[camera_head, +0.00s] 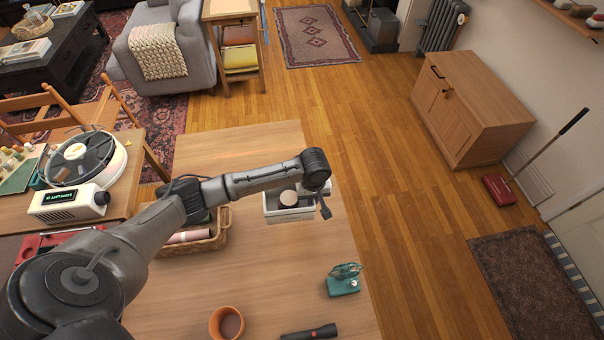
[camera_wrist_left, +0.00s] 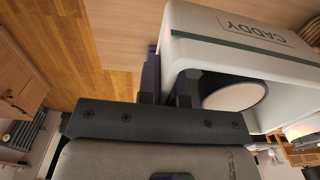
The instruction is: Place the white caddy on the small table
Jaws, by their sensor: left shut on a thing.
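The white caddy (camera_head: 290,217) is a small open box at the far right part of the large wooden table, with a round, pale-topped item (camera_head: 288,198) inside. In the left wrist view the caddy (camera_wrist_left: 225,22) shows its "CADDY" lettering and a dark green stripe. My left gripper (camera_head: 325,208) is at the caddy's right end; in the left wrist view its fingers (camera_wrist_left: 168,88) are closed on the caddy's wall. I cannot tell whether its base touches the tabletop. A small wooden table (camera_head: 230,8) with a shelf stands beside the grey armchair. My right gripper is out of view.
The large table (camera_head: 270,270) also holds a wicker basket (camera_head: 192,243), an orange pot (camera_head: 227,323), a teal item (camera_head: 344,280) and a black flashlight (camera_head: 310,332). A wooden cabinet (camera_head: 480,105) stands at right. Wooden floor (camera_head: 390,180) between is clear.

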